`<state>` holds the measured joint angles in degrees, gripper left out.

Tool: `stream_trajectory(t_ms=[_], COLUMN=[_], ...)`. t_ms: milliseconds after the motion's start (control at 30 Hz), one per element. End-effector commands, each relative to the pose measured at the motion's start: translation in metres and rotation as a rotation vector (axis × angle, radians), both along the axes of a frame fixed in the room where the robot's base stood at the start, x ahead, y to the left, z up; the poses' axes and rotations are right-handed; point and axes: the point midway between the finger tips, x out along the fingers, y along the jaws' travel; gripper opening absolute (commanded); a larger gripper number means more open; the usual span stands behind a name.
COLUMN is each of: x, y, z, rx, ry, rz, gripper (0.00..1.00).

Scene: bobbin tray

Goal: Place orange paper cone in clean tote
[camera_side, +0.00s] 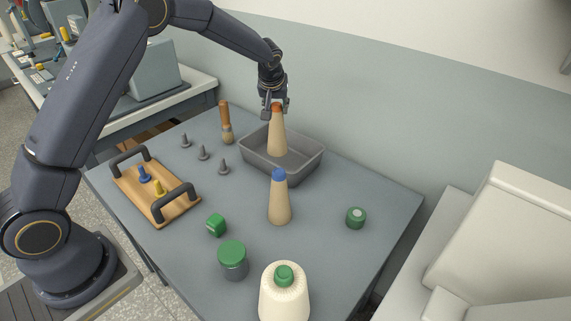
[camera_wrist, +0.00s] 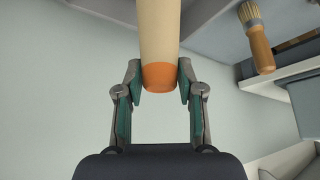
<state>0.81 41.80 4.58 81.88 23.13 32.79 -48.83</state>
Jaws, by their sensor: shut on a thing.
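The orange paper cone (camera_side: 277,136) is tan with an orange tip. My gripper (camera_side: 275,106) is shut on its orange tip and holds it upright, wide end down. In the side view the cone overlaps the grey tote (camera_side: 309,163); whether its base touches the tote floor I cannot tell. In the wrist view the cone (camera_wrist: 159,40) hangs between the two fingers of my gripper (camera_wrist: 160,84). The tote is an open rectangular tray with low walls, and the part behind the cone is hidden.
A blue-tipped cone (camera_side: 279,203) stands just in front of the tote. A brush (camera_side: 225,122) stands at its left, near several grey pegs (camera_side: 203,153). A wooden tray (camera_side: 165,207) with black handles, green-lidded jar (camera_side: 232,261), green items and a cream spool (camera_side: 284,295) occupy the table.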

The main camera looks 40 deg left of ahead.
Motion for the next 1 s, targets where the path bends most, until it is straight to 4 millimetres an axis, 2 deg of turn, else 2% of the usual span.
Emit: stream_trajectory(t_ms=[67,300,500,867,900,1000], x=[0.008,0.019,0.018,0.018,0.018,0.018], y=[0.000,0.002,0.001,0.002,0.002,0.002], z=[-0.010,-0.025,-0.051,-0.055,-0.054,-0.054], rx=[-0.001,0.001,0.001,0.001,0.000,0.000], ry=[0.001,0.002,0.001,-0.001,-0.001,-0.001], rz=[0.000,0.000,-0.002,-0.001,-0.001,-0.001], gripper=[0.06,0.06,0.06,0.06,0.42,0.52])
